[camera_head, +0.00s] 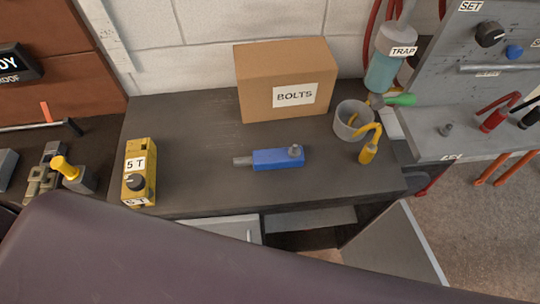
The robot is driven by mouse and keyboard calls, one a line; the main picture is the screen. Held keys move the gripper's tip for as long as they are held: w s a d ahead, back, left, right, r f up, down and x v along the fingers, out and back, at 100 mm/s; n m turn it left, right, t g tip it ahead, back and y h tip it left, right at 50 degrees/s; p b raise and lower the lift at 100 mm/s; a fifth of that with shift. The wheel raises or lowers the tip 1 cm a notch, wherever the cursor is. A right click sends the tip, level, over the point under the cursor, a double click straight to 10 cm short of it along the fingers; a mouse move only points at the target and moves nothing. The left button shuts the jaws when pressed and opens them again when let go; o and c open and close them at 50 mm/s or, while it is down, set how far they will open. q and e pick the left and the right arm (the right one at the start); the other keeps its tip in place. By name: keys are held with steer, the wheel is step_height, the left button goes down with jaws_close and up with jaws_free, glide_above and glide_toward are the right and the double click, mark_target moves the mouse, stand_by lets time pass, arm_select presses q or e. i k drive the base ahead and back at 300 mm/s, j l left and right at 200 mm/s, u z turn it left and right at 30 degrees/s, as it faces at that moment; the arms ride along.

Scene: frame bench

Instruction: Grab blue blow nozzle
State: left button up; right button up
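A blue block-shaped tool (278,159) lies on the dark bench top (205,135), in front of the cardboard box. A grey tip points left from it, and a small grey knob stands on its right end. It is the only loose blue tool I see on this bench, and its shape fits the blue blow nozzle. Nothing touches it from above. Neither of my grippers shows in the head view.
A box marked BOLTS (286,78) stands behind. A yellow 5 T unit (139,172) stands left. A grey cup (346,125) and yellow hooked item (368,153) stand right. A large dark rounded shape (200,260), unidentified, fills the foreground. Bare bench lies left of the blue tool.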

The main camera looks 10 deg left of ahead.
mark_target(292, 156)
steer(key=k, duration=0.95)
steer(key=l+u, duration=0.05)
steer(key=l, duration=0.05)
